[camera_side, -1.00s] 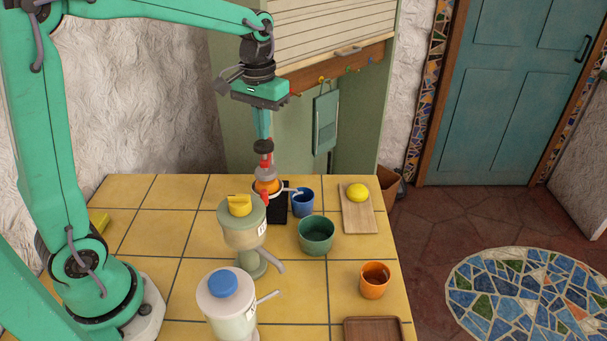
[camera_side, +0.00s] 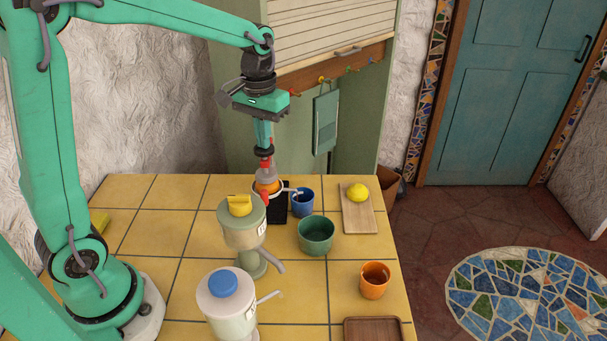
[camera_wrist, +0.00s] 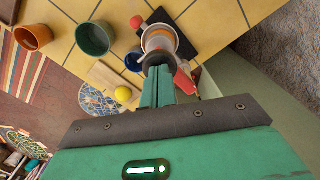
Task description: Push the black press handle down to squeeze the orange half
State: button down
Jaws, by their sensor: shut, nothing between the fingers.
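The juice press stands on a black base (camera_side: 278,214) at the back of the tiled counter, with red parts and a grey cone (camera_side: 266,174). The orange half (camera_side: 268,186) sits under the cone, close to or touching it; the exact contact is unclear. The black press handle (camera_side: 264,152) is on top; it also shows in the wrist view (camera_wrist: 158,59). My gripper (camera_side: 264,146) is shut and empty, pointing down with its fingertips on or just over the handle. In the wrist view, my gripper (camera_wrist: 160,72) meets the handle and hides part of it.
A blue cup (camera_side: 303,207) stands by the press spout. To the right are a green bowl (camera_side: 316,240), a board (camera_side: 358,217) with a lemon (camera_side: 357,193), and an orange cup (camera_side: 374,284). Two dispensers, yellow-topped (camera_side: 240,205) and blue-topped (camera_side: 223,285), stand in front.

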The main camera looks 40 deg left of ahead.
jog(key=shift+f, duration=1.2)
dwell(1.1)
jog(key=shift+r, duration=4.55)
jog(key=shift+s, duration=0.1)
jog(key=s+d+m+t, duration=0.1)
jog(key=s+t, duration=0.1)
jog(key=s, duration=0.6)
jog(key=s+d+f+m+t, duration=0.1)
jog(key=s+m+t, duration=0.1)
jog(key=s, duration=0.7)
jog(key=shift+s+d+f+t, duration=0.25)
jog(key=shift+d+t, duration=0.05)
jog(key=shift+t, duration=0.5)
